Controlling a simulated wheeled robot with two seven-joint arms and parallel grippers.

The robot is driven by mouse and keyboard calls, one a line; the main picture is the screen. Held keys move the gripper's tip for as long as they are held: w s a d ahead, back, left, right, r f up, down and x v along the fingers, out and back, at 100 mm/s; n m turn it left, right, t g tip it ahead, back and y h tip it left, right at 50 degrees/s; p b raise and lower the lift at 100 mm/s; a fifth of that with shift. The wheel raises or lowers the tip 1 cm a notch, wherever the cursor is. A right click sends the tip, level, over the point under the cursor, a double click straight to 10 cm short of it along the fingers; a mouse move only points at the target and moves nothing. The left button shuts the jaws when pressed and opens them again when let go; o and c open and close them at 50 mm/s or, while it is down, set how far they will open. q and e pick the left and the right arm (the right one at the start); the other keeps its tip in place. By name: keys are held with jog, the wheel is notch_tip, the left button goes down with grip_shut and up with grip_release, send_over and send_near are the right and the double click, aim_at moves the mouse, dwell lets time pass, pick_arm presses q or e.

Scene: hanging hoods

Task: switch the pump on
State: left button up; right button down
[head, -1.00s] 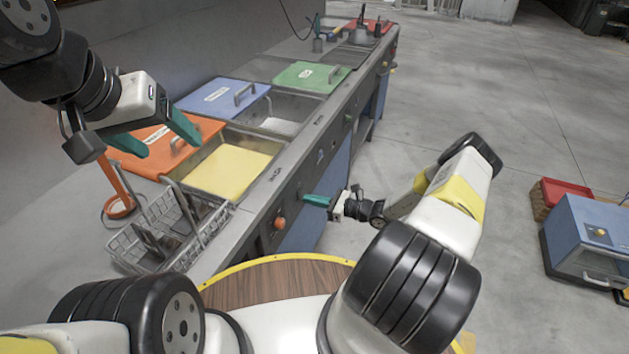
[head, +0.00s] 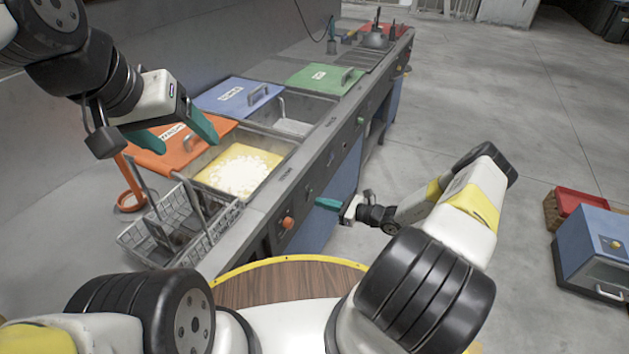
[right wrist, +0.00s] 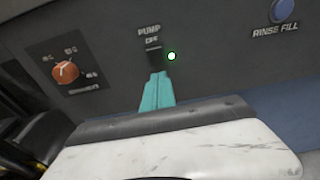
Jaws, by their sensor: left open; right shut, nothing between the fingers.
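The pump switch (right wrist: 154,57) is a small dark rocker on the front panel, under the words PUMP and OFF in the right wrist view. A green lamp (right wrist: 171,56) beside it is lit. My right gripper (right wrist: 156,80) is shut and empty, its teal fingertips at the lower edge of the switch. In the head view my right gripper (head: 328,203) reaches the panel from the right. The tank with yellow liquid (head: 222,180) has pale foam on its surface. My left gripper (head: 178,132) is open and empty above the orange lid (head: 165,155).
An orange knob (right wrist: 66,71) is left of the switch, and a blue RINSE FILL button (right wrist: 282,11) is right of it. A wire basket (head: 180,225) stands on the near counter. A blue box (head: 597,240) stands on the floor at right.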

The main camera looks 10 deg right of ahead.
jog(key=s+d+f, duration=0.1)
jog(key=s+d, duration=0.5)
jog(key=d, duration=0.4)
jog(key=shift+s+f, duration=0.25)
jog(key=shift+s, duration=0.05)
jog(key=s+a+r+n+g+h, duration=0.3)
jog(key=r+n, duration=0.5)
jog(key=r, duration=0.7)
jog(key=s+a+r+n+g+h, duration=0.1)
jog(key=a+r+n+g+h, duration=0.15)
jog(key=r+n+g, duration=0.8)
jog(key=s+a+r+n+t+h, duration=0.1)
jog(key=s+r+n+t+h, duration=0.2)
jog(key=s+r, duration=0.6)
jog(key=s+a+r+n+t+h, duration=0.2)
jog(key=s+r+t, duration=0.5)
jog(key=r, duration=0.8)
jog(key=s+n+h, duration=0.1)
jog(key=s+n, duration=0.1)
jog(key=s, duration=0.1)
jog(key=shift+r, duration=0.2)
jog(key=shift+t, duration=0.25)
